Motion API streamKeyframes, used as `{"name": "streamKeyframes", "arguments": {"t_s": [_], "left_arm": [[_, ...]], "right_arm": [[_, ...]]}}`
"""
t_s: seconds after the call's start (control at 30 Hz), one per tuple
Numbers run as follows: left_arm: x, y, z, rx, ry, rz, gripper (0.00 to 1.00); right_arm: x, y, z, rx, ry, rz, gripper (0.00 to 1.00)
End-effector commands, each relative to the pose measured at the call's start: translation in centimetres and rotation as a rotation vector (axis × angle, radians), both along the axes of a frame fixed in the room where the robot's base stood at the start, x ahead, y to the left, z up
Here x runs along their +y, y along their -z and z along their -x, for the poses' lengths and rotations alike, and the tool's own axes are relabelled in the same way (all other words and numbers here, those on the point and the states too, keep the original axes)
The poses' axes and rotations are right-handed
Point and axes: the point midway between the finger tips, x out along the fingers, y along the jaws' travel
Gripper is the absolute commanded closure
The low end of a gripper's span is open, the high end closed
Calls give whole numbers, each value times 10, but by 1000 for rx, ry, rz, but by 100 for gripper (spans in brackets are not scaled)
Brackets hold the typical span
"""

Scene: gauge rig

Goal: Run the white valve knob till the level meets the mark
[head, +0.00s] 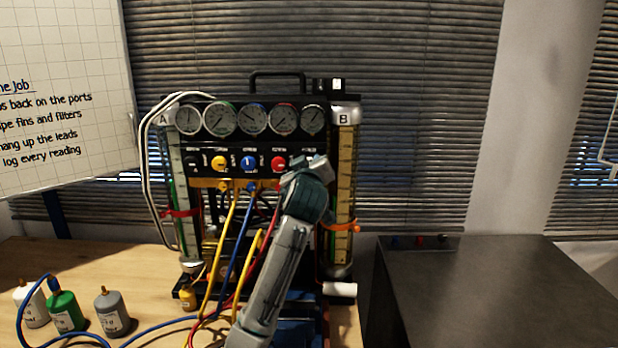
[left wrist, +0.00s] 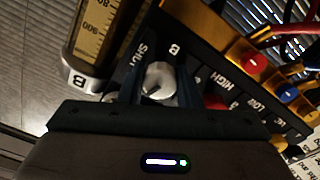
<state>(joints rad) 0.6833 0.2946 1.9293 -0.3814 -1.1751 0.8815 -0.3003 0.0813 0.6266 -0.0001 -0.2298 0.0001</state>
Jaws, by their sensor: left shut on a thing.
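The white valve knob (left wrist: 158,80) sits on the dark panel by the letter B in the left wrist view. My left gripper (left wrist: 158,92) has a finger on each side of it and is shut on it. In the head view my left gripper (head: 312,168) hides the knob at the panel's right end. Tube B (head: 345,180), with a yellowish scale, stands at the right with an orange band (head: 341,226) low on it. Its liquid level cannot be told clearly. It also shows in the left wrist view (left wrist: 100,35). My right gripper is in neither view.
Tube A (head: 182,180) has a red band (head: 181,212). Several gauges (head: 253,119) sit above yellow, blue and red knobs (head: 248,163). Hoses (head: 232,245) hang in front. Bottles (head: 66,311) stand at left; a dark box (head: 500,290) stands at right.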

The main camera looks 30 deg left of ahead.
Motion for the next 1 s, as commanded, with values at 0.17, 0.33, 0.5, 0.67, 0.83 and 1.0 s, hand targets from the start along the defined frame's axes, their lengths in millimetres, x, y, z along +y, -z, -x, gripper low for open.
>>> {"name": "streamKeyframes", "arguments": {"t_s": [0.17, 0.33, 0.5, 0.67, 0.83, 1.0], "left_arm": [[0, 4, 0, -68, -1, 112, 92], [0, 3, 0, -117, 0, 191, 92], [0, 2, 0, -146, -1, 241, 92], [0, 2, 0, -159, -1, 265, 92], [0, 1, 0, -163, -1, 271, 92], [0, 1, 0, -163, -1, 271, 92]], "right_arm": [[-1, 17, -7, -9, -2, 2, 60], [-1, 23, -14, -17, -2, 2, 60], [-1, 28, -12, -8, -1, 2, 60], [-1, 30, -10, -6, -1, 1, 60], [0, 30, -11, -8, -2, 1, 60], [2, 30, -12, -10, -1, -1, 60]]}}
